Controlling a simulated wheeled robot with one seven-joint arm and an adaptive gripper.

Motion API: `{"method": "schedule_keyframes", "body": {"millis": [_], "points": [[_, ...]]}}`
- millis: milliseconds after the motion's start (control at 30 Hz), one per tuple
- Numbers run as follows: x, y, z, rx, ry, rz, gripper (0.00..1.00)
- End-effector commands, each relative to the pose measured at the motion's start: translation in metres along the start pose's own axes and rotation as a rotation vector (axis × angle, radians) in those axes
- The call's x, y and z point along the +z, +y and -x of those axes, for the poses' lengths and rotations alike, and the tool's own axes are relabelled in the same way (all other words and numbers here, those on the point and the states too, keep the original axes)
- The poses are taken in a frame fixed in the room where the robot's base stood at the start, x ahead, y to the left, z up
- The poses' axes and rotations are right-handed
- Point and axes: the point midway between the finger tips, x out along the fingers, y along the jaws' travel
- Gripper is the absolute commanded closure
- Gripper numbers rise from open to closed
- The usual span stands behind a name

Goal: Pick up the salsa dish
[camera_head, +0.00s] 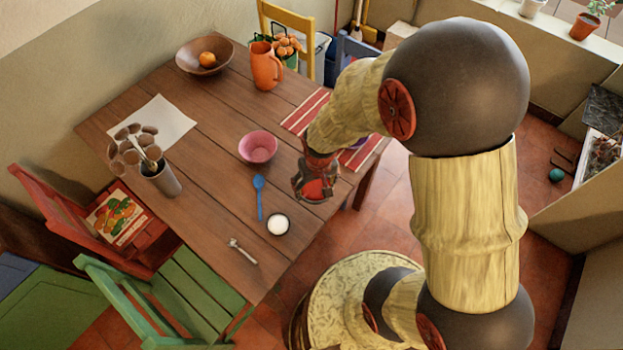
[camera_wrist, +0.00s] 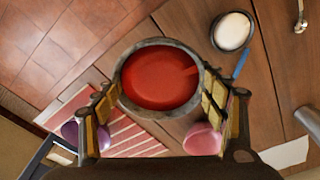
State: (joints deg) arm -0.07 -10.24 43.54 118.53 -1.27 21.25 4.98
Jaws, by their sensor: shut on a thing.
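The salsa dish (camera_wrist: 160,77) is a round grey bowl filled with red salsa. In the wrist view it sits between the two fingers of my gripper (camera_wrist: 160,100), which is shut on its sides. In the head view the salsa dish (camera_head: 316,189) is at the right edge of the wooden table, with my gripper (camera_head: 318,172) over it from above. The gripper hides part of the dish there. I cannot tell whether the dish touches the table or is raised.
A pink bowl (camera_head: 258,148), a blue spoon (camera_head: 259,197) and a small dish of white stuff (camera_head: 278,224) are to the left on the table (camera_head: 215,120). A red striped mat (camera_head: 307,108) lies behind my gripper. An orange pitcher (camera_head: 266,66) stands farther back.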

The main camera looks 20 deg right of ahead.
Motion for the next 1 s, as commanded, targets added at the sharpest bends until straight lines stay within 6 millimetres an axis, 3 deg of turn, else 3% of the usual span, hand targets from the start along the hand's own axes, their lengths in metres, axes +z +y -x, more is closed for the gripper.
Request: {"method": "schedule_keyframes", "body": {"millis": [400, 1000], "points": [[0.031, 0.002, 0.02, 0.0, 0.001, 0.0, 0.73], [0.049, 0.003, 0.03, 0.0, 0.002, 0.0, 0.73]]}}
